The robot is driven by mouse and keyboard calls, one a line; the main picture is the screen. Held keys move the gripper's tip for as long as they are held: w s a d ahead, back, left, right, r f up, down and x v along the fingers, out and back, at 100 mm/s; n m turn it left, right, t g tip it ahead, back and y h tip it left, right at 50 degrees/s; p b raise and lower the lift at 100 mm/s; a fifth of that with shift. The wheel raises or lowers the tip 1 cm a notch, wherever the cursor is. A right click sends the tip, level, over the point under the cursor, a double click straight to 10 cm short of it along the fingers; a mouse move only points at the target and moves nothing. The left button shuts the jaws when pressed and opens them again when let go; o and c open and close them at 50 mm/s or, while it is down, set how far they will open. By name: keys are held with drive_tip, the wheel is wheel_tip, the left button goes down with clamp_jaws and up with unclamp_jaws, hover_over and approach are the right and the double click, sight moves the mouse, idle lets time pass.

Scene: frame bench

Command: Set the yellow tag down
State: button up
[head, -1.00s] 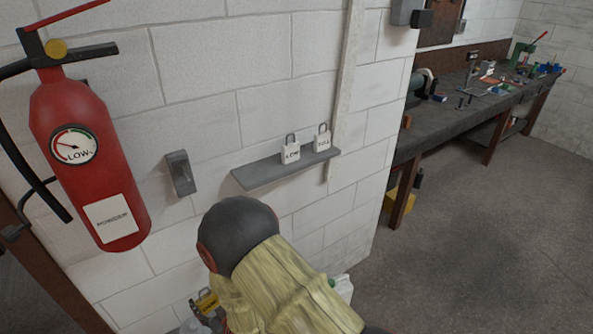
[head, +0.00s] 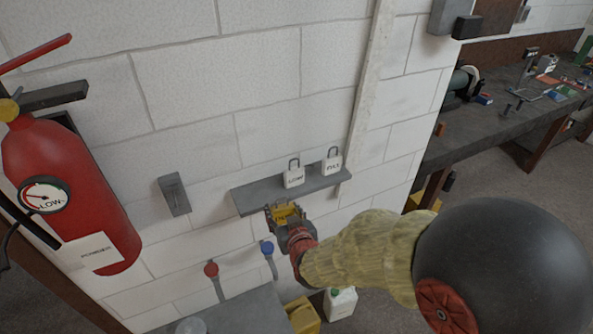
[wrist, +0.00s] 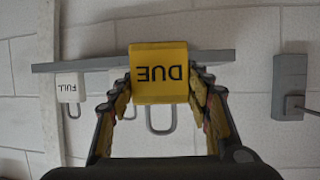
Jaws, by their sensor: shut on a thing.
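A yellow tag (wrist: 159,73) marked "DUE" is held between the fingertips of my gripper (wrist: 160,95), upside down in the wrist view. In the head view my gripper (head: 285,215) is in front of the left part of the grey wall shelf (head: 255,197), and the yellow tag (head: 288,211) shows at its tips. In the wrist view the tag overlaps the shelf (wrist: 85,64); whether it touches the shelf I cannot tell. Part of a white tag with a shackle shows behind the yellow tag.
A white tag (head: 293,178) and a white "FULL" tag (head: 331,165) stand on the shelf's right part. A red extinguisher (head: 75,190) reading "LOW" hangs at left. A grey wall bracket (head: 174,196) is left of the shelf. A workbench (head: 480,125) is at right.

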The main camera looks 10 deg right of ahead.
drive_tip(key=s+a+r+n+y+p, duration=0.15)
drive_tip(key=a+r, duration=0.25)
drive_tip(key=r, duration=0.4)
drive_tip(key=s+a+r+p, duration=0.3)
drive_tip(key=a+r, duration=0.1)
drive_tip(key=r, duration=0.3)
hover_over(253, 197)
drive_tip(key=s, duration=0.1)
drive_tip(key=shift+g, duration=0.3)
wheel_tip(253, 197, down, 8)
drive_tip(key=shift+f+p, duration=0.15)
drive_tip(key=shift+p, duration=0.15)
drive_tip(key=shift+w+d+f, duration=0.1)
drive_tip(key=shift+w+f, duration=0.45)
drive_tip(key=shift+f, duration=0.25)
drive_tip(key=shift+f+y+p, duration=0.25)
drive_tip(key=shift+f+p, duration=0.1)
drive_tip(key=shift+f, duration=1.05)
drive_tip(key=shift+f, duration=0.2)
drive_tip(key=o, duration=1.2)
drive_tip(key=shift+c, duration=0.2)
